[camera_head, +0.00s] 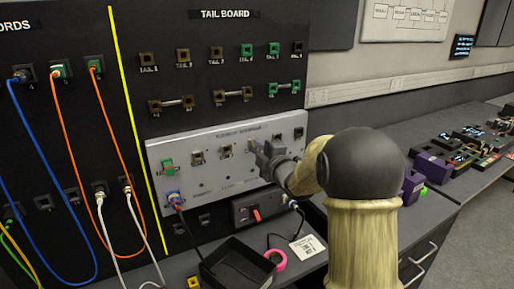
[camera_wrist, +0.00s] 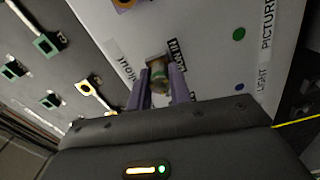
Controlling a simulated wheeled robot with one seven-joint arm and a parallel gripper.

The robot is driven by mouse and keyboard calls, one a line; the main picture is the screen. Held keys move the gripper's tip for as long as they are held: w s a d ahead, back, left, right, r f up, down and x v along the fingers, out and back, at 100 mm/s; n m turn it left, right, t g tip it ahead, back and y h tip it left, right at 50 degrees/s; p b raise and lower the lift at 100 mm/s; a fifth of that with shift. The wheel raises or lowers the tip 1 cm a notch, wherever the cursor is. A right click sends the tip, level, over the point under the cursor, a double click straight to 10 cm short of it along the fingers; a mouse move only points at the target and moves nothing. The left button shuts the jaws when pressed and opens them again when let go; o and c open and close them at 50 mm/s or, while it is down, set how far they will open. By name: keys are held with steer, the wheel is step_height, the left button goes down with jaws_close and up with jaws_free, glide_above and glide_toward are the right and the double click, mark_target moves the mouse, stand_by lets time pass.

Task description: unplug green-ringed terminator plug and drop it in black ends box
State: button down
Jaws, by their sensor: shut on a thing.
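My gripper (camera_wrist: 160,90) has its two purple fingers closed around a small plug (camera_wrist: 158,73) with a greenish band, which I take to be the green-ringed terminator plug. The plug is in front of a square socket on the light grey panel; I cannot tell whether it is seated or slightly out. In the head view my gripper (camera_head: 260,150) reaches the panel (camera_head: 215,180) at its right half, and the plug is hidden there. A black open box (camera_head: 238,268), likely the ends box, stands on the bench below the panel.
A pink tape roll (camera_head: 276,260) and a white card (camera_head: 308,248) lie right of the box. A blue-ended cable (camera_head: 174,200) hangs from the panel's lower left. A green connector (camera_head: 168,165) sits above it. Orange and blue cables hang on the left board.

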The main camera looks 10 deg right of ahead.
steer(key=shift+s, duration=0.1)
steer(key=shift+b+v, duration=1.25)
steer(key=shift+v, duration=1.05)
steer(key=shift+r, duration=0.1)
